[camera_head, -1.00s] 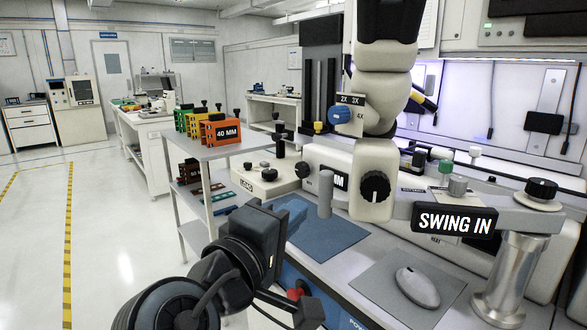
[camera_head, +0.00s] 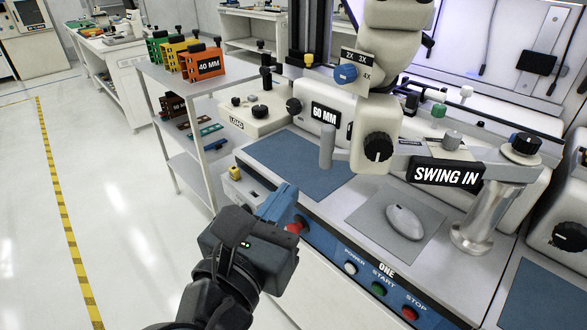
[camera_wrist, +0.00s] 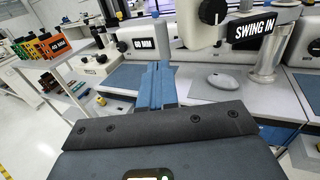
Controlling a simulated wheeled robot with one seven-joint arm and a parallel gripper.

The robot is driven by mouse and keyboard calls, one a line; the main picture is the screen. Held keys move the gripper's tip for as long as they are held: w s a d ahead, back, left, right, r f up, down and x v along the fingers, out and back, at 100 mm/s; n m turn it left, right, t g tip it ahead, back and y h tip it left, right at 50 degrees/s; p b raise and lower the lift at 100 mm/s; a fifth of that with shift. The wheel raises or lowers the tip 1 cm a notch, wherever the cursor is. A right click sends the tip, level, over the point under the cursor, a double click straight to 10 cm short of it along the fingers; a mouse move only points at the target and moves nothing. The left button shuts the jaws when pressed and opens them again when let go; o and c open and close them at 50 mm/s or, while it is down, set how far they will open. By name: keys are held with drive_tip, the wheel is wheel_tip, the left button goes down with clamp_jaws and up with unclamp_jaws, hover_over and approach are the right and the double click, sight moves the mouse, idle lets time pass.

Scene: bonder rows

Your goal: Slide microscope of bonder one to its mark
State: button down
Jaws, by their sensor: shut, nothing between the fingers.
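The microscope (camera_head: 376,136) of bonder one is a cream body with a black knob, a blue magnification dial (camera_head: 345,74) and a grey vertical handle post (camera_head: 326,146) on its left. It hangs on a swing arm labelled "SWING IN" (camera_head: 446,175), carried by a silver column (camera_head: 487,218) at the right. It also shows in the wrist view (camera_wrist: 205,24). My gripper (camera_head: 284,199), with blue fingers, is shut and empty, left of and nearer than the post, apart from it. The fingers also show in the wrist view (camera_wrist: 155,84). I cannot make out the mark.
A blue mat (camera_head: 290,160) and a grey mat with a mouse (camera_head: 404,222) lie on the bench. The front panel marked "ONE" has a red knob (camera_head: 297,224) and several buttons. A shelf cart (camera_head: 190,85) with coloured blocks stands left. The floor at left is clear.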

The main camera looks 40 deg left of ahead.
sight(324, 141)
drive_tip(key=p+x, duration=0.1)
drive_tip(key=x, duration=1.2)
drive_tip(key=shift+w, duration=0.15)
